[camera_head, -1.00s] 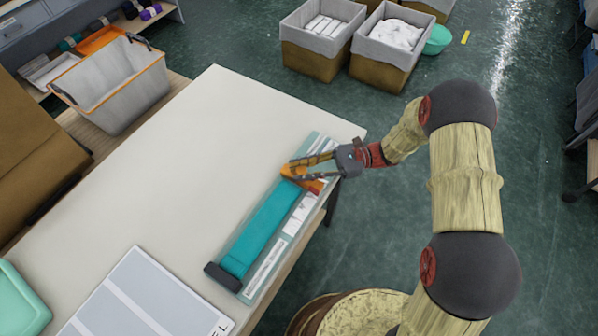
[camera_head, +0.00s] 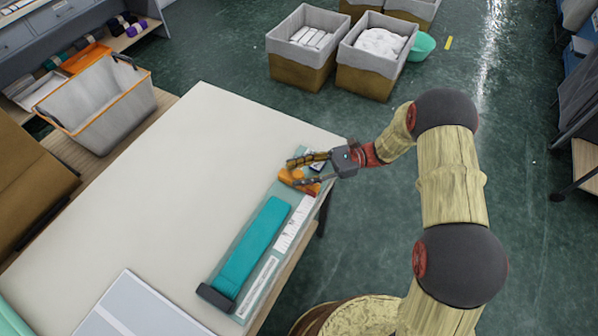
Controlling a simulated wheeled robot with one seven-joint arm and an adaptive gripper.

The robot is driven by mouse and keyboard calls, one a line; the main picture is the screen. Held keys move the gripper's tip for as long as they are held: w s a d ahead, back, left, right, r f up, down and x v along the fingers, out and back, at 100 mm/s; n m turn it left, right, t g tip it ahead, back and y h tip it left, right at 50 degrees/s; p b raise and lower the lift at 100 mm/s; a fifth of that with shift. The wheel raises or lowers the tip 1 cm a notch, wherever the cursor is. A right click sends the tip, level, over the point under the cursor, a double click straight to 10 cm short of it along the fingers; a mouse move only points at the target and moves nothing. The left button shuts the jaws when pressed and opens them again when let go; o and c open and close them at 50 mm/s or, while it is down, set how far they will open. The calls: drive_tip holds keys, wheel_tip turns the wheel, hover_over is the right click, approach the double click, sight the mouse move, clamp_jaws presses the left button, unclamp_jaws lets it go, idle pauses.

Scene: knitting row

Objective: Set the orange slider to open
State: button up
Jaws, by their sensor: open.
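The orange slider (camera_head: 298,180) is at the far end of the teal strip (camera_head: 250,245) on a pale green board (camera_head: 234,308). The board lies along the right edge of the white table (camera_head: 160,190). My gripper (camera_head: 290,170) is open at the slider, with its fingers pointing left. One finger shows beyond the slider and the other crosses its near side. I cannot tell whether the fingers touch it. White labels (camera_head: 292,228) run along the board's right side, but their text is too small to read.
A dark block (camera_head: 215,297) sits at the strip's near end. A grey panel (camera_head: 135,310) lies at the table's front. A grey bin with an orange rim (camera_head: 100,110) stands left of the table. The table's middle is clear.

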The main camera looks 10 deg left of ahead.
drive_tip(key=v, duration=1.2)
idle(0.5)
drive_tip(key=shift+r, duration=0.3)
drive_tip(key=s+d+r+n+t+h, duration=0.6)
drive_tip(key=s+r+h, duration=0.2)
drive_tip(key=s+r, duration=0.3)
drive_tip(key=s+d+r+n+t+h, duration=0.6)
drive_tip(key=s+d+r+n+h, duration=0.1)
drive_tip(key=s+r, duration=0.4)
drive_tip(key=shift+s+d+r+n+h, duration=0.3)
drive_tip(key=shift+s+d+r+h, duration=0.05)
drive_tip(key=shift+s+h, duration=0.45)
drive_tip(key=shift+c, duration=0.9)
